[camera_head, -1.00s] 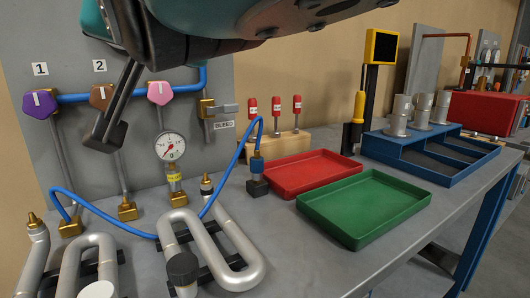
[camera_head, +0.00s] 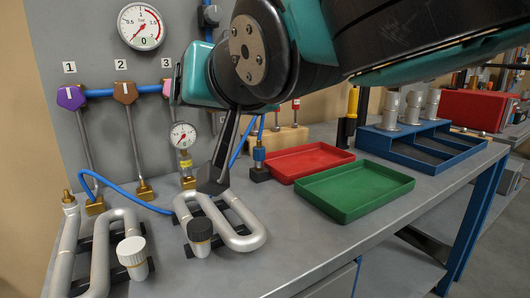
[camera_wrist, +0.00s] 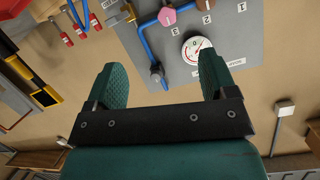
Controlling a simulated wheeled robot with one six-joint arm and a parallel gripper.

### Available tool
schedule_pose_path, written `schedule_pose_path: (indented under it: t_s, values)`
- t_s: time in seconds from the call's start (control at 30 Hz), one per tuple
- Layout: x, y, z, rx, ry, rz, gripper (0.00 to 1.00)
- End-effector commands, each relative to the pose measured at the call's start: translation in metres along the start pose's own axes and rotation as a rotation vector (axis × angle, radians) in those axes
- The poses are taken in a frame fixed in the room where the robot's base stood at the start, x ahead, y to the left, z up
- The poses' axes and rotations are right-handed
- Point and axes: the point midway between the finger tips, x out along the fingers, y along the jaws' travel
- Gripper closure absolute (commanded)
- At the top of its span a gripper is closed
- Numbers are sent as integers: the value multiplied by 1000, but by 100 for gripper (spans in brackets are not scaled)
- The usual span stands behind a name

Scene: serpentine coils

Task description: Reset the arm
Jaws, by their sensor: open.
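My gripper (camera_wrist: 164,82) shows in the wrist view, with its two green ridged fingers spread wide and nothing between them. That view is upside down, with the grey valve panel (camera_wrist: 240,45) and its gauge beyond the fingers. In the head view my teal and black arm (camera_head: 330,50) reaches in from the upper right. A dark bar of it hangs down in front of the bench, its lower end overlapping the right silver coil (camera_head: 252,238) in the picture. I cannot tell whether they touch. The fingers are not clear in the head view.
The bench holds a left silver coil (camera_head: 68,250), a red tray (camera_head: 285,168), a green tray (camera_head: 345,212) and a blue rack (camera_head: 377,145) with metal cylinders. A blue hose (camera_head: 120,192) crosses near the panel. The bench's front middle is clear.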

Motion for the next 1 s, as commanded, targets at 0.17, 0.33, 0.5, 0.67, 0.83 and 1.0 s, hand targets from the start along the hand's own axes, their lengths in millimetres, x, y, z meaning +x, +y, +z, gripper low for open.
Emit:
schedule_pose_path:
  t_s: [0.17,0.33,0.5,0.67,0.83,1.0]
  values:
    - [-3,58,43,-45,-209,47,22]
    - [-32,119,107,-83,-500,59,22]
    - [-85,156,168,-96,-772,5,22]
    - [-134,168,210,-88,-960,-82,22]
    - [-174,168,247,-79,-1093,-185,22]
    - [-162,174,275,-84,-1087,-183,22]
